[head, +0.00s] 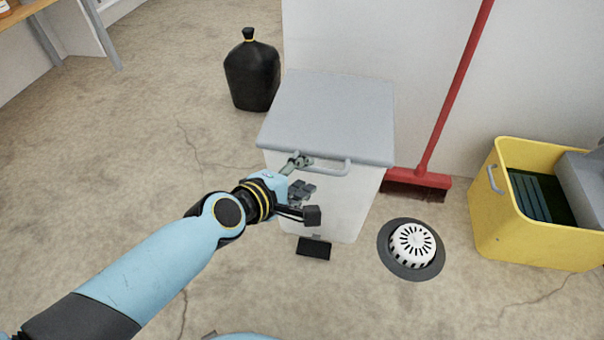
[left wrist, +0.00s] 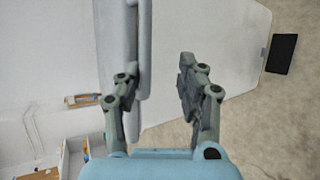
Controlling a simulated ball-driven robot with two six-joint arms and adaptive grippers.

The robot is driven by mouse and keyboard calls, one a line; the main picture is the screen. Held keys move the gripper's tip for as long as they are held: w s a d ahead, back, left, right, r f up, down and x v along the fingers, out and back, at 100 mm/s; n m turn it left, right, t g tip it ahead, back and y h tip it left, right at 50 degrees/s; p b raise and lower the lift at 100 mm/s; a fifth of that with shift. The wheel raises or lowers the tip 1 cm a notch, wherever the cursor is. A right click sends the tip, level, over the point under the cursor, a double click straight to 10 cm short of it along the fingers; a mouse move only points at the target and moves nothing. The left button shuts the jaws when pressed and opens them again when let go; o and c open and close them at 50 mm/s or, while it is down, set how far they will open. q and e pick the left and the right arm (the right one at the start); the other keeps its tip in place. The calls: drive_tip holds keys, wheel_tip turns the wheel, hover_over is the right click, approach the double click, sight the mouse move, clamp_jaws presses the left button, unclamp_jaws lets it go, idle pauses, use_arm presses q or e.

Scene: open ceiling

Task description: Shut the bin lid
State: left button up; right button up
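The bin (head: 330,205) is a pale, upright box with a black pedal (head: 314,248) at its front foot. Its grey lid (head: 330,112) lies over the top and looks flat and down; a small gap at the rim cannot be ruled out. A grey bar handle (head: 335,166) runs along the lid's front edge. My left gripper (head: 300,176) is at the bin's front, by the handle's left end. In the left wrist view its fingers (left wrist: 155,80) are apart, with one overlapping the lid edge and handle (left wrist: 145,45). Contact cannot be told. My right gripper is not in view.
A black tied bag (head: 252,75) stands behind left of the bin. A red broom (head: 420,180) leans at its right. A floor drain (head: 412,248) and a yellow bucket (head: 495,215) are further right. Concrete floor at the left is clear.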

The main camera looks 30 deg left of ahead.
use_arm(q)
drive_tip(key=shift+s, duration=0.15)
drive_tip(key=v, duration=1.1)
drive_tip(key=shift+s+r, duration=0.2)
drive_tip(key=shift+s, duration=0.1)
drive_tip(key=shift+a, duration=0.1)
